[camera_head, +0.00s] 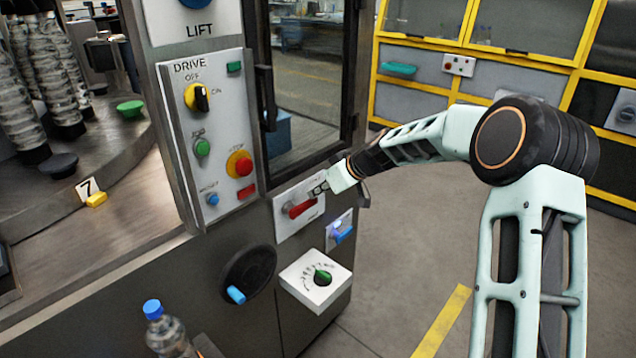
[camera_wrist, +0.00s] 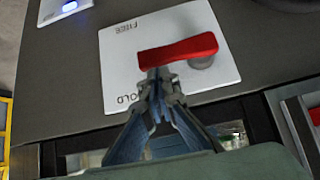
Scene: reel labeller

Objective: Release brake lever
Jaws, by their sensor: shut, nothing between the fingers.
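The brake lever (camera_head: 302,208) is a red handle on a white plate on the machine's front. In the wrist view the lever (camera_wrist: 180,49) lies nearly level across its plate (camera_wrist: 118,72), between the words FREE and HOLD, which show upside down. Its grey round pivot (camera_wrist: 201,61) is at the right there. My gripper (camera_head: 316,190) is just above the lever's outer end in the head view. In the wrist view my gripper (camera_wrist: 157,76) is shut and empty, its tips at the lever's HOLD-side edge. I cannot tell whether they touch it.
The DRIVE panel (camera_head: 212,135) with knobs and buttons is left of the lever. A dark handwheel (camera_head: 249,272), a blue-lit switch (camera_head: 340,231) and a green dial (camera_head: 322,276) sit below. A door handle (camera_head: 265,98) projects above. Open floor lies to the right.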

